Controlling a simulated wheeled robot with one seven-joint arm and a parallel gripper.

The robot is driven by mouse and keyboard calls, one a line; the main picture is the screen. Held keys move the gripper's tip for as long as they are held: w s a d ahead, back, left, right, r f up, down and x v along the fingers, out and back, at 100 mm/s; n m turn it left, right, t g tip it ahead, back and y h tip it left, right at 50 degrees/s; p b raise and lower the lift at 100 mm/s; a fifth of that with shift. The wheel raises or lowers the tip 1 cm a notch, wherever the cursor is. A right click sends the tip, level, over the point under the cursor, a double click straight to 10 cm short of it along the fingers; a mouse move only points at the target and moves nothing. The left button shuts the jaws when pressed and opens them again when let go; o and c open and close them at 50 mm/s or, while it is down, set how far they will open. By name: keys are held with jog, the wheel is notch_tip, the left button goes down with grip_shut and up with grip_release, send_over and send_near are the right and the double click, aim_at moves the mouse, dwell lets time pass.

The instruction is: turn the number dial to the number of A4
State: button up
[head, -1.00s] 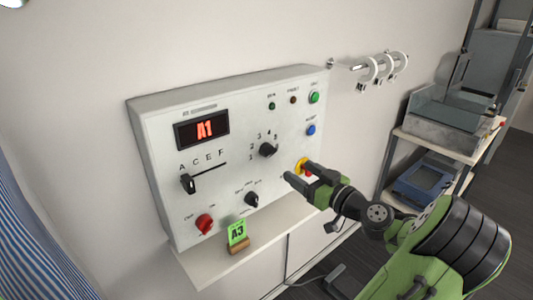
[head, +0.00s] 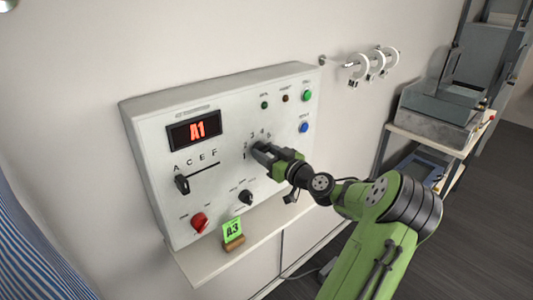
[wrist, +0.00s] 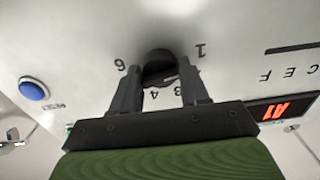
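The number dial (wrist: 159,58) is a black knob on the white control panel (head: 225,175), with numbers printed around it. In the wrist view the panel appears upside down, with 1, 3, 4 and 6 readable. My gripper (head: 263,152) is at the dial and hides most of it in the head view. In the wrist view its two dark fingers (wrist: 161,88) stand apart on either side of the dial, with gaps visible; I see no firm grip. The red display (head: 196,130) reads A1; it also shows in the wrist view (wrist: 291,108).
A black letter selector (head: 182,184) marked A, C, E, F is at left. A lower black knob (head: 246,198), red knob (head: 199,222), green button (head: 307,96) and blue button (head: 304,127) surround the dial. A green A3 card (head: 232,230) stands on the ledge below.

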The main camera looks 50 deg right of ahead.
jog(key=c, duration=0.5)
jog(key=m+p, duration=0.1)
jog(key=m, duration=0.4)
jog(key=shift+m, duration=0.4)
jog(key=m+p, duration=0.2)
jog(key=m, duration=0.3)
jog(key=m+p, duration=0.4)
jog(key=m, duration=0.2)
jog(key=shift+r+m+p, duration=0.1)
jog(key=shift+m+p, duration=0.2)
jog(key=shift+m, duration=0.1)
jog(key=m+p, duration=0.3)
jog(key=m, duration=0.1)
jog(key=shift+m+p, duration=0.55)
jog(key=shift+m, duration=0.35)
jog(key=shift+f+m, duration=0.2)
jog(key=shift+m, duration=0.1)
